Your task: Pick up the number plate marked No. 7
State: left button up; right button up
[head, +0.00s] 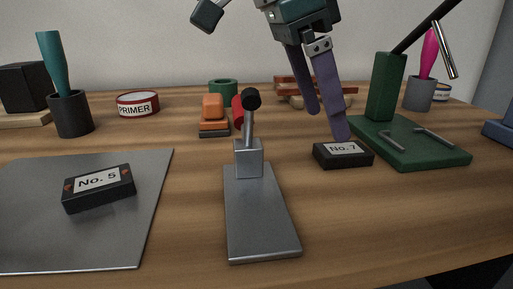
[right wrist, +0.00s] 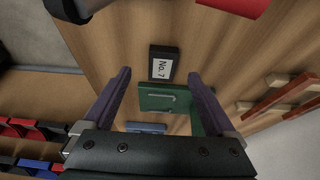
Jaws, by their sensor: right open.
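The number plate marked No. 7 (head: 343,154) is a small black block with a white label. It lies flat on the wooden table, just left of the green stand. My right gripper (head: 327,124) is open and points down, with its purple fingers above and slightly behind the plate. In the right wrist view the plate (right wrist: 163,63) shows between and just beyond the open fingertips (right wrist: 159,73). Nothing is between the fingers. Another plate, marked No. 5 (head: 98,188), lies on a grey sheet at the left. My left gripper is not in view.
A green stand (head: 440,157) with metal rods on its base is close to the right of the plate. A grey metal lever tool (head: 262,215) stands to the left. Wooden slats (head: 297,84) lie behind. The table in front of the plate is clear.

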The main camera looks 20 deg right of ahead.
aim_at(334, 149)
jog(key=b+x, duration=0.1)
jog(key=x, duration=0.1)
jog(key=b+x, duration=0.1)
jog(key=x, duration=0.1)
jog(key=shift+w+d+f, duration=0.15)
jog(key=shift+f, duration=0.15)
jog(key=shift+d+f, duration=0.1)
jog(key=shift+f, duration=0.2)
jog(key=shift+c, duration=0.3)
jog(key=shift+c, duration=0.8)
jog(key=shift+r, duration=0.1)
grip_shut()
